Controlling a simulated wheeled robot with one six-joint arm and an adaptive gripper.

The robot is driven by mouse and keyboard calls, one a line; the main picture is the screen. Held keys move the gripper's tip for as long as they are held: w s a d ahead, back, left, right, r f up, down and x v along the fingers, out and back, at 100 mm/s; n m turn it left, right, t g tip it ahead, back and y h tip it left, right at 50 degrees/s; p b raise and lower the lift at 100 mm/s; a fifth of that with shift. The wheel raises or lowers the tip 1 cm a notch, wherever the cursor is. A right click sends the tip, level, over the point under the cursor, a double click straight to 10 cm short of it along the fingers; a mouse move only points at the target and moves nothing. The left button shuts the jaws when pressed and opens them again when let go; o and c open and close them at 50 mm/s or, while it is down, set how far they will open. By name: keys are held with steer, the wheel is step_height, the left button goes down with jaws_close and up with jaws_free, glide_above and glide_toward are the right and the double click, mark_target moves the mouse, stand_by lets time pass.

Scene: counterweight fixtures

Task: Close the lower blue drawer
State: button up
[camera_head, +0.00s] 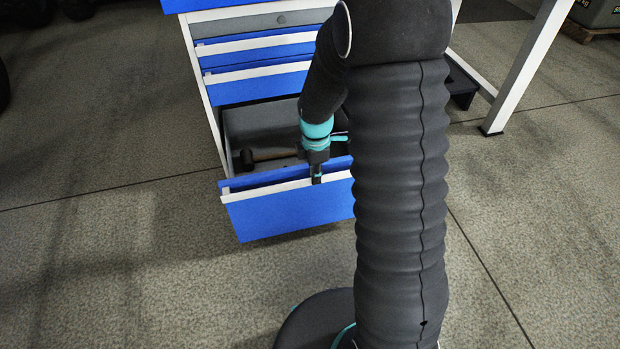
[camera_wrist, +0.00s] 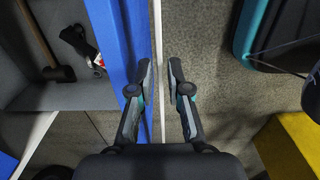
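The lower blue drawer (camera_head: 290,215) is pulled out of the cabinet, its blue front facing me with a white handle strip (camera_head: 262,190) along the top. My gripper (camera_head: 316,178) points down at this strip, right of its middle. In the wrist view my gripper (camera_wrist: 160,72) has its fingers apart, one on each side of the white strip (camera_wrist: 157,45). A gap shows between the fingers, and I see no firm hold. The blue front (camera_wrist: 120,40) is beside the left finger. My arm hides the drawer's right end in the head view.
Inside the drawer lie a hammer (camera_wrist: 40,42) and a dark tool with red and white parts (camera_wrist: 82,48). Blue drawers above (camera_head: 258,82) look shut. A white table leg (camera_head: 525,65) stands at right. Something yellow (camera_wrist: 290,145) shows lower right.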

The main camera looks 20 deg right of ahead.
steer(key=shift+f, duration=0.8)
steer(key=shift+c, duration=0.3)
